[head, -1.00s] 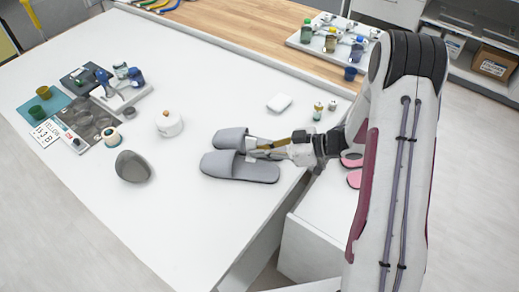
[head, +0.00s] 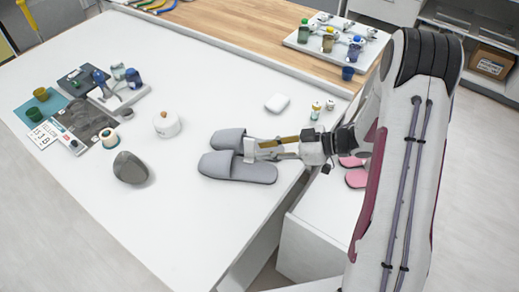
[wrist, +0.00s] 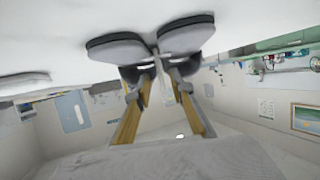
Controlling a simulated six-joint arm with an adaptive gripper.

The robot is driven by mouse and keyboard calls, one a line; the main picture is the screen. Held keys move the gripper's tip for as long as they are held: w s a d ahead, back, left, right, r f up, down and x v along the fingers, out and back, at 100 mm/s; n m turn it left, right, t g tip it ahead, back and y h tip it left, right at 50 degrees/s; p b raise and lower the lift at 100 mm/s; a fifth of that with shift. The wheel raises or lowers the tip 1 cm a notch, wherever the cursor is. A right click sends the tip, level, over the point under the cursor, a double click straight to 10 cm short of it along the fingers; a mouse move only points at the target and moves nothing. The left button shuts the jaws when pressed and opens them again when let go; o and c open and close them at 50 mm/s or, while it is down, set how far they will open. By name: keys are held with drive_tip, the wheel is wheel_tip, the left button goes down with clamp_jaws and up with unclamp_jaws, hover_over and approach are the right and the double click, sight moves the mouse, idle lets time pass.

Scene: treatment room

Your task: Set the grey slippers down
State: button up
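The grey slippers (head: 237,172) lie side by side, flat on the white table (head: 200,220) near its right edge, toes to the left. A pale upright piece (head: 249,149) shows between them at the heel end. My gripper (head: 260,148) is at their heel end, reaching in from the right, with its fingers spread. In the wrist view the slippers (wrist: 120,48) appear at the top, and my gripper's fingers (wrist: 160,85) stand apart, with the pale piece (wrist: 158,66) between or just beyond the tips. Any remaining contact there is too small to tell.
A dark grey rounded object (head: 131,168) and a white lidded pot (head: 166,124) stand left of the slippers. A white box (head: 277,102) and small bottles (head: 316,109) stand behind. Pink slippers (head: 356,178) lie on a lower surface under my arm. The table's front is clear.

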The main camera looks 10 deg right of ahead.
drive_tip(key=v, duration=0.9)
drive_tip(key=shift+s, duration=0.1)
idle(0.4)
drive_tip(key=w+d+r+m+t+h, duration=0.3)
drive_tip(key=w+d+r+t+h, duration=0.2)
drive_tip(key=w+r+h, duration=0.4)
drive_tip(key=s+d+r+m+t+h, duration=0.1)
drive_tip(key=s+d+r+m+h, duration=0.15)
drive_tip(key=r, duration=0.35)
drive_tip(key=s+d+r+m+h, duration=0.1)
drive_tip(key=d+r+m+h, duration=0.15)
drive_tip(key=r, duration=0.35)
drive_tip(key=s+a+m+g, duration=0.1)
drive_tip(key=s+a, duration=0.3)
drive_tip(key=s, duration=0.6)
drive_tip(key=s+a+f+m+g+y, duration=0.1)
drive_tip(key=s+a, duration=0.3)
drive_tip(key=s, duration=0.6)
drive_tip(key=s+a+m+g, duration=0.3)
drive_tip(key=s+a, duration=0.2)
drive_tip(key=s, duration=0.4)
drive_tip(key=shift+s+f+m, duration=0.3)
drive_tip(key=shift+s+f, duration=0.05)
drive_tip(key=shift+s, duration=0.05)
